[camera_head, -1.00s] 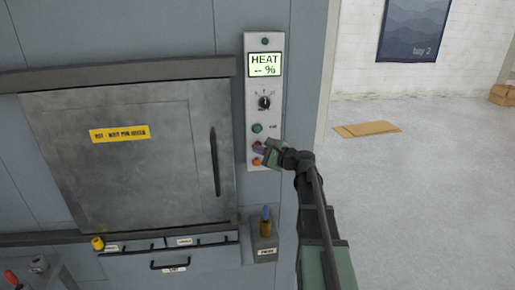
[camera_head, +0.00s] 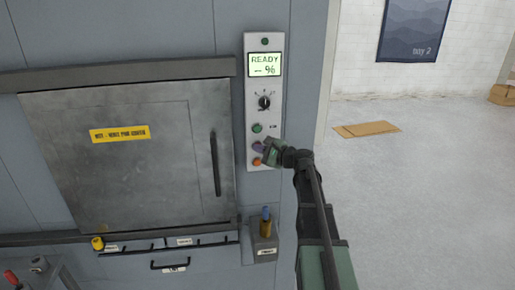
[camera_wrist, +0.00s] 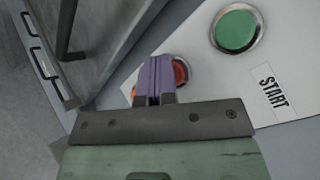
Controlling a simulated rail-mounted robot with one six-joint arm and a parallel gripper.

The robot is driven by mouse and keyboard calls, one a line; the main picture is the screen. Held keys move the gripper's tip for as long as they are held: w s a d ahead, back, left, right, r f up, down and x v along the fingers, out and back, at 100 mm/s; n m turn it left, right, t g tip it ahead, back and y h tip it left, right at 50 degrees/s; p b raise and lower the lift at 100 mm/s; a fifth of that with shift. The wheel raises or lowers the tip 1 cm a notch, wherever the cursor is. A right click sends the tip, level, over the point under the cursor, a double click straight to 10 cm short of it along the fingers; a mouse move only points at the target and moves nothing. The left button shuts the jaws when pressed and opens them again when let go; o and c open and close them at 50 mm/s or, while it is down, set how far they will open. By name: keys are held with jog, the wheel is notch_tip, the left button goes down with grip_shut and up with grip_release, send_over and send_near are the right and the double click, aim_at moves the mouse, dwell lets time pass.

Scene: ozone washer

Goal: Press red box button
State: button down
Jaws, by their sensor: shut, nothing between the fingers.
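The grey control panel (camera_head: 280,75) holds a display (camera_head: 265,64) reading READY, a dial (camera_head: 264,102), a green button (camera_head: 257,128) and an orange button (camera_head: 257,161). In the wrist view a round red button (camera_wrist: 181,71) in a metal ring sits below the green START button (camera_wrist: 235,29). My gripper (camera_head: 260,147) is at the panel, between the green and orange buttons. Its purple fingers (camera_wrist: 154,75) are shut and empty. They cover part of the red button; I cannot tell whether they touch it.
A steel door (camera_head: 150,180) with a yellow label and vertical handle (camera_head: 215,163) is left of the panel. A small grey box (camera_head: 264,249) with a blue-tipped post stands below. A red-tipped item (camera_head: 11,277) is at the lower left. Open floor lies right.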

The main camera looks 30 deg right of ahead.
jog(key=shift+s, duration=0.1)
jog(key=shift+s+a, duration=0.25)
jog(key=shift+s, duration=0.55)
jog(key=s, duration=0.2)
jog(key=s+a, duration=0.1)
jog(key=s, duration=0.1)
jog(key=shift+s+a, duration=0.2)
jog(key=shift+s, duration=0.2)
dwell(0.5)
